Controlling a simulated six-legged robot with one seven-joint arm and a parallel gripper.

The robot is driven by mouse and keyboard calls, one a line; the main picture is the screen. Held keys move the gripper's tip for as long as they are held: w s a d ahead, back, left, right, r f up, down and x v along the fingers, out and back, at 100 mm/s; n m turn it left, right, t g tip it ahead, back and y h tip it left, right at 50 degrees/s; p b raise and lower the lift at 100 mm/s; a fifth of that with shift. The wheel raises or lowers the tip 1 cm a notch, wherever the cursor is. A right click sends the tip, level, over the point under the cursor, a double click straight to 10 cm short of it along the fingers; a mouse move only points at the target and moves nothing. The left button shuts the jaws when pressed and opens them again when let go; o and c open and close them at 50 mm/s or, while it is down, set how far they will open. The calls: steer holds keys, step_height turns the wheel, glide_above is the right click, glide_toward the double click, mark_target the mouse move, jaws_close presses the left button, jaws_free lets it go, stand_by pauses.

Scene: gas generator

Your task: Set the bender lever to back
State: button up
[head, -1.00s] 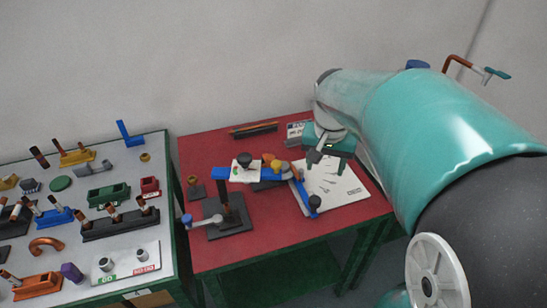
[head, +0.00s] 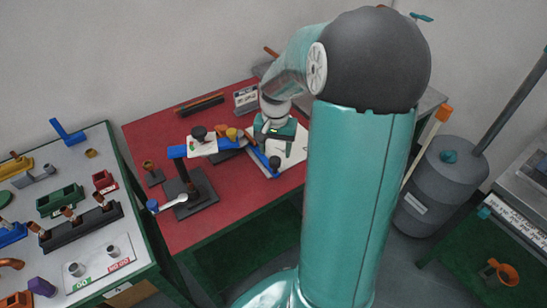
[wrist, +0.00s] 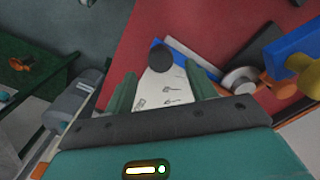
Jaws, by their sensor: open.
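A grey lever with a blue knob (head: 153,206) sticks out at the lower left. I cannot tell for certain which is the bender lever. My gripper (head: 277,140) is open above the blue bar. In the wrist view the black knob (wrist: 160,57) shows between and just beyond my open fingers (wrist: 160,78); I cannot tell whether they touch it.
A white sheet (head: 294,150) lies under the bar and my gripper. The grey parts table (head: 105,190) is at left. A grey cylinder (head: 440,190) stands at right.

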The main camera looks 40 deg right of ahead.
mark_target(275, 159)
step_height(275, 159, down, 4)
steer(key=shift+f, duration=0.25)
jaws_close()
